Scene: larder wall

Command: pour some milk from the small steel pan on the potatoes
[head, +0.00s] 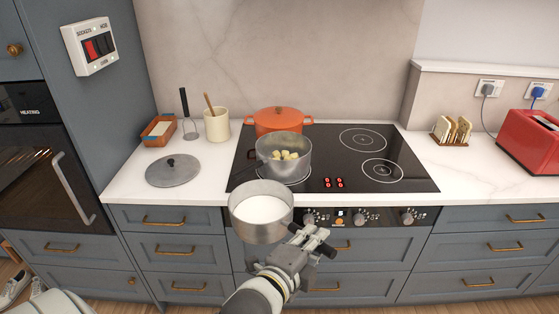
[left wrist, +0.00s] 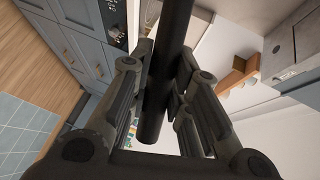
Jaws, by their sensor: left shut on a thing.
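My left gripper (head: 311,240) is shut on the dark handle of the small steel pan (head: 240,222). The pan is upright and holds white milk (head: 262,208). It is in front of the hob's front edge, nearer to me than the larger steel pot (head: 268,165). The pot stands on the front left of the hob with several pale yellow potatoes (head: 285,156) inside. In the left wrist view, the pan's dark handle (left wrist: 170,55) runs between the fingers of my left gripper (left wrist: 160,105). My right gripper is not in view.
An orange casserole (head: 277,121) stands behind the pot on the black hob (head: 400,181). A grey lid (head: 172,172), a cream utensil jar (head: 217,126) and a masher (head: 188,120) are on the left worktop. A toast rack (head: 452,131) and red toaster (head: 528,140) are at right.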

